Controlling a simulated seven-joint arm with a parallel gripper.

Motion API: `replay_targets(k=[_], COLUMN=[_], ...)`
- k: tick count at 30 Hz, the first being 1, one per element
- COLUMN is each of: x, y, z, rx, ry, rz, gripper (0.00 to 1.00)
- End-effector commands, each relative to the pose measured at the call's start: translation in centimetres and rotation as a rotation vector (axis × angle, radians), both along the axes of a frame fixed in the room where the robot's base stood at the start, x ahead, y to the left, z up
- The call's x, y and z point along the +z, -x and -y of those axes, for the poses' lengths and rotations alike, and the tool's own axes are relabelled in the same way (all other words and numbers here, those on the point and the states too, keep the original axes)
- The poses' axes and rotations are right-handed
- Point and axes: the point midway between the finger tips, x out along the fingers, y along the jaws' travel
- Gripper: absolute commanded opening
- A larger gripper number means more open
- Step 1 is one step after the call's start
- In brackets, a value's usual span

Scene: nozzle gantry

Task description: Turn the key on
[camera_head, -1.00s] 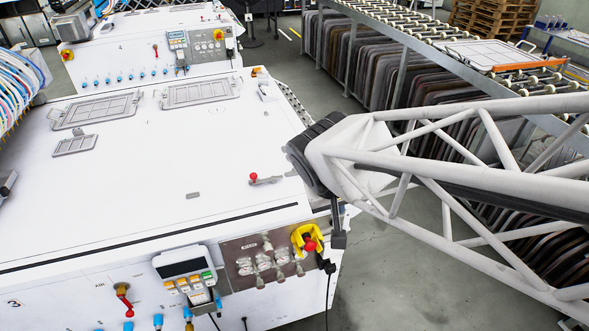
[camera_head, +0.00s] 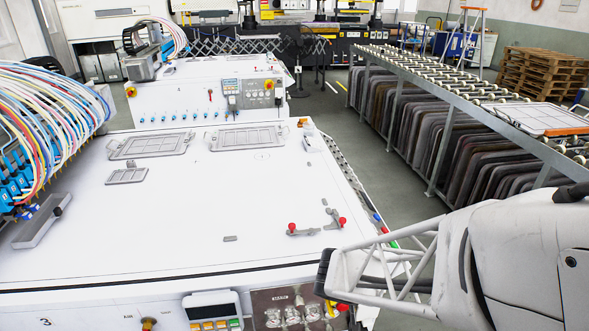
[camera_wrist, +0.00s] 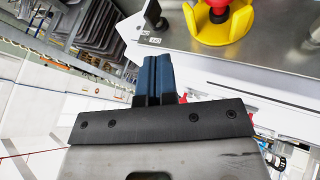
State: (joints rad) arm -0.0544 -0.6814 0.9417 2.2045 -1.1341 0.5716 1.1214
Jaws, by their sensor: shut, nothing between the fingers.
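In the wrist view my gripper (camera_wrist: 156,64) shows its two dark blue fingers shut together, with nothing held. The fingertips point toward the metal switch panel (camera_wrist: 275,50). A black part (camera_wrist: 152,14) sticks out of this panel beside a small label, just beyond the fingertips; I cannot tell whether it is the key. A red knob (camera_wrist: 220,8) in a yellow collar (camera_wrist: 222,27) sits to its right. In the head view the switch panel (camera_head: 258,300) is at the bottom, partly hidden by my arm. My fingers and any key cannot be made out there.
The white machine top (camera_head: 200,220) carries red-knobbed latches (camera_head: 303,231). A control box with a screen (camera_head: 212,305) is left of the switch panel. A roller conveyor (camera_head: 465,90) stands right, across an open floor aisle (camera_head: 395,190).

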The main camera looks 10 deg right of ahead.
Motion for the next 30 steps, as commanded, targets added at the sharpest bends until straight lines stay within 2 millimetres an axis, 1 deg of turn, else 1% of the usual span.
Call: replay_targets(k=[17, 23, 30], x=[-0.5, -1.6, -4.0], y=[-0.2, -0.7, -1.8], z=[0.2, 0.9, 2.3], rx=[0.000, -0.001, -0.002], ry=[-0.001, 0.001, 0.000], rz=[0.001, -0.001, -0.001], gripper=[0.00, 0.00, 0.00])
